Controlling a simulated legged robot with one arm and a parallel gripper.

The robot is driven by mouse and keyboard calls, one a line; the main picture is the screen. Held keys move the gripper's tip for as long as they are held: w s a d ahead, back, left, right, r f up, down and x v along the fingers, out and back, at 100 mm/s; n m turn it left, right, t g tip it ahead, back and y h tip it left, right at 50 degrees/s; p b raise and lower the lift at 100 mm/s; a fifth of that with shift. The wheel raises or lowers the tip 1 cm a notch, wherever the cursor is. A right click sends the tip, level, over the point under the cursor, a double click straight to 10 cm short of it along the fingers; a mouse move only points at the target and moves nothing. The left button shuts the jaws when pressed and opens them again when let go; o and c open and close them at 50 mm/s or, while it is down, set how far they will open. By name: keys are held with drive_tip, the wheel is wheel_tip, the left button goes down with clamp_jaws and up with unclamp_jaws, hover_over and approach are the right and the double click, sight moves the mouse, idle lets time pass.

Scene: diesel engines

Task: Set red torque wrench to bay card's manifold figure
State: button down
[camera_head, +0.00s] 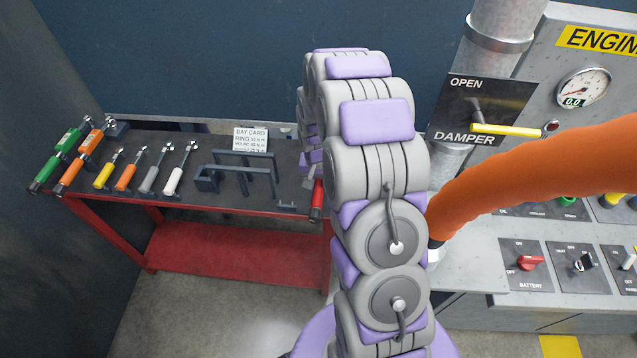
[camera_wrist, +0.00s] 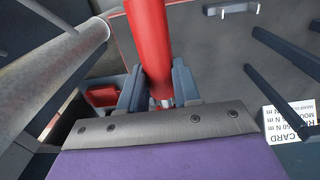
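The red torque wrench (camera_head: 316,202) shows at the bench's right end, its red handle toward the front edge and the rest hidden behind my arm. In the wrist view its red handle (camera_wrist: 150,38) runs up from between the fingers of my gripper (camera_wrist: 158,90). The fingers press against both sides of it, with a short metal part at its lower end. The bay card (camera_head: 251,140) stands at the back of the bench. It lists ring, mount and a third line too small to read. A corner of the card (camera_wrist: 291,120) shows upside down in the wrist view.
The dark-topped red bench (camera_head: 215,205) carries green and orange wrenches (camera_head: 80,160), several smaller coloured tools (camera_head: 145,170) and a dark bracket frame (camera_head: 235,172). The engine panel (camera_head: 530,225), damper lever (camera_head: 505,129) and orange hose (camera_head: 540,165) stand at right.

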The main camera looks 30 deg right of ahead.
drive_tip(key=shift+c, duration=2.2)
unclamp_jaws()
drive_tip(key=shift+r+p, duration=0.65)
drive_tip(key=shift+r, duration=1.1)
drive_tip(key=shift+w+r+p, duration=0.15)
drive_tip(key=shift+r+p, duration=0.55)
drive_tip(key=shift+r, duration=1.3)
drive_tip(key=shift+r+p, duration=0.3)
drive_tip(key=shift+r, duration=0.65)
